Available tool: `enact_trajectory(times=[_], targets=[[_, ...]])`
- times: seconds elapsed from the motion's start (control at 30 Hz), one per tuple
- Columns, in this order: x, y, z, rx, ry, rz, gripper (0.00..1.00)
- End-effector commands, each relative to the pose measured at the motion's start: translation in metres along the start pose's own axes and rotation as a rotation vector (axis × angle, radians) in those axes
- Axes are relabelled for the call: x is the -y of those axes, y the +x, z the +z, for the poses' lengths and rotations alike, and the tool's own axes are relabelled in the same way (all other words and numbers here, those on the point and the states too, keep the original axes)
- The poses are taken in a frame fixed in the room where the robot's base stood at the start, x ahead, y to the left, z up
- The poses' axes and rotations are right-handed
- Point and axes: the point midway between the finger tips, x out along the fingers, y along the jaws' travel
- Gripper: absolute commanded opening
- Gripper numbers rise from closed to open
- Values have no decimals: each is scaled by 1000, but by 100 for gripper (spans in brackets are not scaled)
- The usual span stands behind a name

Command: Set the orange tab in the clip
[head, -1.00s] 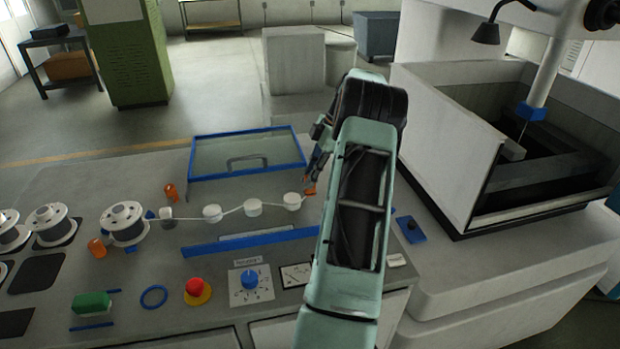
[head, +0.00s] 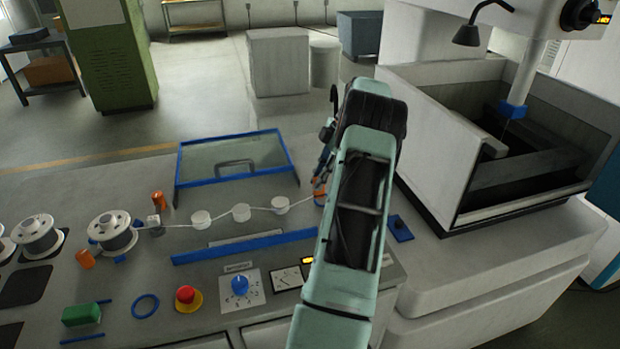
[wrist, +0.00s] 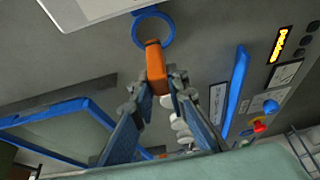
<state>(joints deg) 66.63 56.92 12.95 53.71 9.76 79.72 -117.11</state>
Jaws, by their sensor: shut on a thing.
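The orange tab (wrist: 155,58) is between the fingertips of my gripper (wrist: 159,82), which is shut on it. In the head view the tab (head: 320,197) shows just left of my arm, to the right of the last white roller, by the wire's end. A blue ring (wrist: 137,30) lies just beyond the tab in the wrist view, and the tab's tip overlaps its near edge in the picture. I cannot tell whether they touch, nor whether this ring belongs to the clip. My arm hides this spot in the head view.
White rollers (head: 241,212) carry the wire across the console. A blue-framed glass lid (head: 180,165) lies behind them, a blue bar (head: 245,246) in front. A dial (head: 240,286) and red button (head: 186,295) sit nearer. The open machine tank (head: 432,150) stands right.

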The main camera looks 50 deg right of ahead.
Motion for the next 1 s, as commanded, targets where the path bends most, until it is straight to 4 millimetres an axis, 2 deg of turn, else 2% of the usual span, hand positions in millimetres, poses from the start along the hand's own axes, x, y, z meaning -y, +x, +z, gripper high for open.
enact_trajectory(times=[0.2,0.6,1.0], targets=[[3,-6,14,1,0,0,0],[3,-5,15,1,0,0,0],[3,6,19,0,0,-1,0]])
